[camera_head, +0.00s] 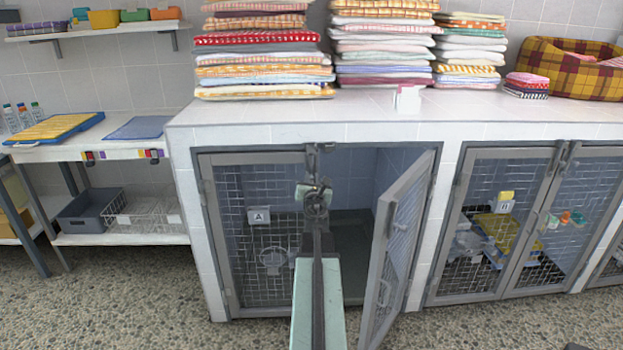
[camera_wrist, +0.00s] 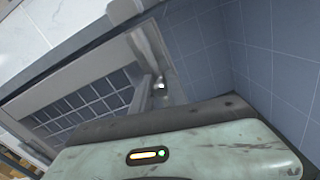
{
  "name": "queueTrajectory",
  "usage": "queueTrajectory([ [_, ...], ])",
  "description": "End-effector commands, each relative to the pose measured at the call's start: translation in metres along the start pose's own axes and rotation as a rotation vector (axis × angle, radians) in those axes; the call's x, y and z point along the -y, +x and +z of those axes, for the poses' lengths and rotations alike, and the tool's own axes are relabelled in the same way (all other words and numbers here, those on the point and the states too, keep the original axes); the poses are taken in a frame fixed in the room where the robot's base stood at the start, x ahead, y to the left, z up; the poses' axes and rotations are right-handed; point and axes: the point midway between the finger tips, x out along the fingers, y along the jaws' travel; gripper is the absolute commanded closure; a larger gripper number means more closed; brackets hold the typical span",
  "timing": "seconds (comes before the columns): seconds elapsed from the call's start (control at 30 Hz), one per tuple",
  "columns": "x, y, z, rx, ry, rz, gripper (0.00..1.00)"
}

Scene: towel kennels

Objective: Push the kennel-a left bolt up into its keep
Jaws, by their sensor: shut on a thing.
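Kennel-a's left door (camera_head: 237,250) is a grey-framed mesh door with a white "A" tag (camera_head: 258,215). It stands in line with the front frame. Its left bolt (camera_head: 313,151) is at the top of the door's inner edge, mostly behind my gripper. My gripper (camera_head: 313,172) is at this upper inner edge, shut on what appears to be the bolt. In the wrist view, a small metal part (camera_wrist: 160,86) shows on the door edge, just beyond my gripper's housing. The fingertips and the bolt's tip in its keep cannot be made out.
Kennel-a's right door (camera_head: 398,240) is swung outward, to the right of my arm. Kennel-b's mesh doors (camera_head: 505,275) are further right. Folded towel stacks (camera_head: 265,60) and a small white item (camera_head: 407,98) are on the tiled counter (camera_head: 250,112) above. The floor in front looks clear.

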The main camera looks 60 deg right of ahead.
Motion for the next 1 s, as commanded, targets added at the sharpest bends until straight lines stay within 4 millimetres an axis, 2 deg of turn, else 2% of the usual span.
queueTrajectory([
  [0.83, -0.004, 0.000, 0.000, -0.001, 0.000, 0.007, 1.00],
  [1.0, -0.007, 0.000, 0.015, -0.002, 0.000, 0.007, 1.00],
])
